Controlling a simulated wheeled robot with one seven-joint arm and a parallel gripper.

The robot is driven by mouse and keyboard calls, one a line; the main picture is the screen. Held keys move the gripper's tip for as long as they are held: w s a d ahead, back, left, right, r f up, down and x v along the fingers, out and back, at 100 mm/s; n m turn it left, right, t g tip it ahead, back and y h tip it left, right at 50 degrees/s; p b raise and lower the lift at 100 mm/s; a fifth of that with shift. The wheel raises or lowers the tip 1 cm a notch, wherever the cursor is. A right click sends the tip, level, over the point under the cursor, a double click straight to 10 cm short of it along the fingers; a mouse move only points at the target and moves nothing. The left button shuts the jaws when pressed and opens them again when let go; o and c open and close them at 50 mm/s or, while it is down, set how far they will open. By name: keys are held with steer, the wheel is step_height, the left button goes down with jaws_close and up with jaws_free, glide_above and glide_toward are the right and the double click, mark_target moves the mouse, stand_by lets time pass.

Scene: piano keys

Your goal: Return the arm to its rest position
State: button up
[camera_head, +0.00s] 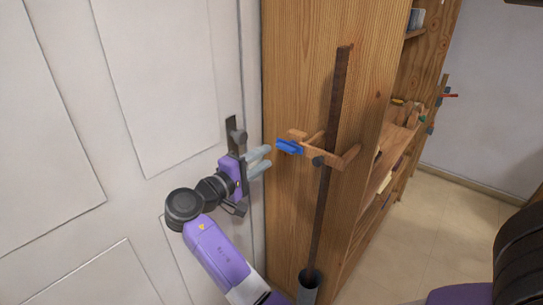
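My arm, purple and dark grey, reaches up in front of the white door. My gripper (268,157) is at its end, near the door's right edge. Its two light grey fingers point right and stand a little apart, with nothing seen between them. The fingertips end just left of and below a blue piece (290,147) and appear apart from it, though the depth is hard to judge.
The blue piece sits at a wooden bracket (347,160) on the wooden cabinet side (300,75). A long dark bar (337,110) stands upright there, its foot in a grey cylinder (309,292). The white door (150,90) is close behind my arm. Floor (440,225) is clear at right.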

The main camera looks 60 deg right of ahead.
steer(key=shift+v, duration=0.75)
steer(key=shift+w+r, duration=0.1)
steer(key=w+a+f+n+t+y, duration=0.1)
steer(key=w+a+f+n+t, duration=0.1)
steer(key=w+t, duration=0.35)
steer(key=w+a+f+n+t+y, duration=0.1)
steer(key=w+a+n+t, duration=0.1)
steer(key=w+t, duration=0.35)
steer(key=s+a+f+n+t+y, duration=0.15)
steer(key=a+f+t+y, duration=0.25)
steer(key=a, duration=0.4)
steer(key=s+a+f+n+t+y, duration=0.1)
steer(key=s+a+f+t+y, duration=0.3)
steer(key=a, duration=0.3)
steer(key=s+a+m+t+y, duration=0.25)
steer(key=s+a+y, duration=0.35)
steer(key=s+a, duration=0.6)
steer(key=s+a+m+g+y, duration=0.1)
steer(key=s+a+g, duration=0.1)
steer(key=s, duration=1.8)
steer(key=shift+a+f+m+g+y, duration=0.3)
steer(key=shift+a+f+g, duration=0.05)
steer(key=shift+a, duration=0.1)
